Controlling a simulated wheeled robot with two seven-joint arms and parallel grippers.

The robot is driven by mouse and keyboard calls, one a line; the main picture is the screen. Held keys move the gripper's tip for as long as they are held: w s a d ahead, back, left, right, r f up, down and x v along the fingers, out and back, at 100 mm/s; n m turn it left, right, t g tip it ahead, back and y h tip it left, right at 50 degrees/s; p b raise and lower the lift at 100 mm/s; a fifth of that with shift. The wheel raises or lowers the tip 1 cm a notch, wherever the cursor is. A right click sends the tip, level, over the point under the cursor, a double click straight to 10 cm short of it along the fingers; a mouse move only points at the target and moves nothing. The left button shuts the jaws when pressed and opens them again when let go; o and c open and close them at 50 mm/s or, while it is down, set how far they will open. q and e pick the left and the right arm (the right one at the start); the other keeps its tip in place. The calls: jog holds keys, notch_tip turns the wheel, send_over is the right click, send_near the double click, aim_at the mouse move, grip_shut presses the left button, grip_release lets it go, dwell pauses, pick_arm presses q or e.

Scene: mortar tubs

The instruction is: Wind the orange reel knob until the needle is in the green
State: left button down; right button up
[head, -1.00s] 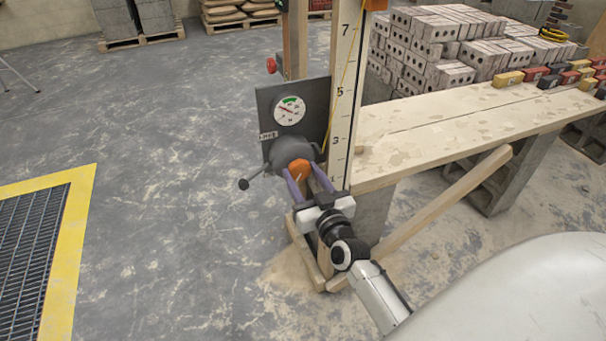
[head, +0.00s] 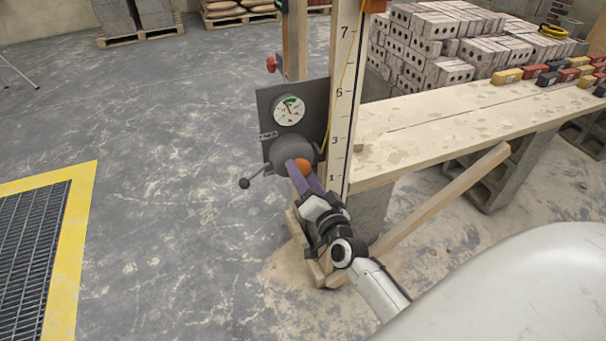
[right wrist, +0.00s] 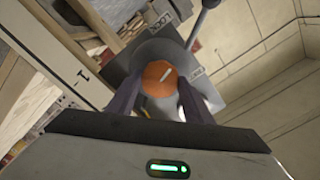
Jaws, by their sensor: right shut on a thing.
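The orange reel knob (head: 302,167) sits on the front of a grey reel housing (head: 291,152), below a round white gauge (head: 289,110) on a dark plate. The gauge has a green band at the top of its dial. Its thin needle seems to point up and slightly left, near the band; whether it is inside the green is too small to tell. My right gripper (head: 303,172) is shut on the knob, its purple fingers rolled at an angle. In the right wrist view the knob (right wrist: 159,78) shows a pale mark between both fingers. My left gripper is not in view.
A black-tipped lever (head: 245,183) sticks out left of the housing. A numbered white post (head: 341,100) stands just right of it. A plank bench (head: 440,125) and a slanted brace (head: 440,200) lie to the right.

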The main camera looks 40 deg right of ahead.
jog(key=shift+m, duration=0.6)
jog(key=o, duration=1)
jog(key=shift+o, duration=0.2)
jog(key=v, duration=1)
jog(key=shift+s, duration=0.15)
jog(key=shift+a, duration=0.1)
